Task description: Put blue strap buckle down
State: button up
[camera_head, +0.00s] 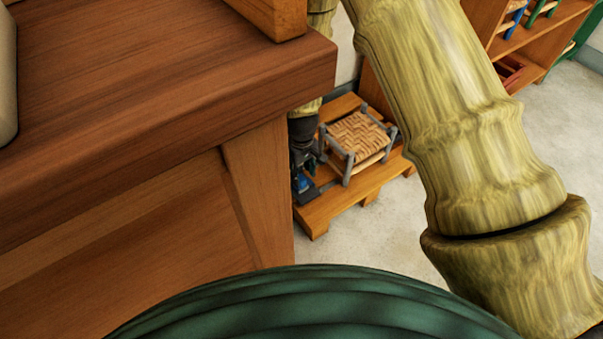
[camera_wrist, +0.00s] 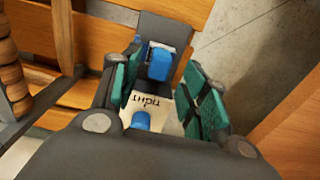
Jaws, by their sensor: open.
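The blue strap buckle (camera_wrist: 158,63) shows in the wrist view between my fingers, with a dark grey strap end beyond it. A pale piece with dark lettering and a second blue part lie nearer my palm. My gripper (camera_wrist: 163,70) is open, its green-padded fingers standing apart on either side of the buckle. In the head view the buckle (camera_head: 304,184) is a small blue patch at the left end of a low wooden platform (camera_head: 370,186), just below my dark gripper (camera_head: 303,160). The buckle appears to rest on the slats; its underside is hidden.
A small stool with a woven seat (camera_head: 357,136) stands on the platform, just right of my gripper. A large wooden bench (camera_head: 150,110) fills the left and hides part of my arm. A shelf (camera_head: 530,40) stands back right. Floor right of the platform is clear.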

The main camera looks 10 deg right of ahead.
aim_at(302, 178)
notch_tip(302, 178, up, 8)
jog(key=p, duration=0.4)
jog(key=shift+r, duration=0.2)
jog(key=s+d+f+m, duration=0.1)
jog(key=s+d+f, duration=0.2)
jog(key=s+f, duration=0.3)
jog(key=s+d+f+m, duration=0.1)
jog(key=s+d+f, duration=0.1)
jog(key=s+f, duration=0.5)
jog(key=s+d+m, duration=0.1)
jog(key=s+d, duration=0.1)
jog(key=s, duration=0.8)
jog(key=s+d+f+m, duration=0.1)
jog(key=s+d, duration=0.1)
jog(key=s, duration=0.9)
jog(key=shift+d+m, duration=0.3)
jog(key=shift+m, duration=0.1)
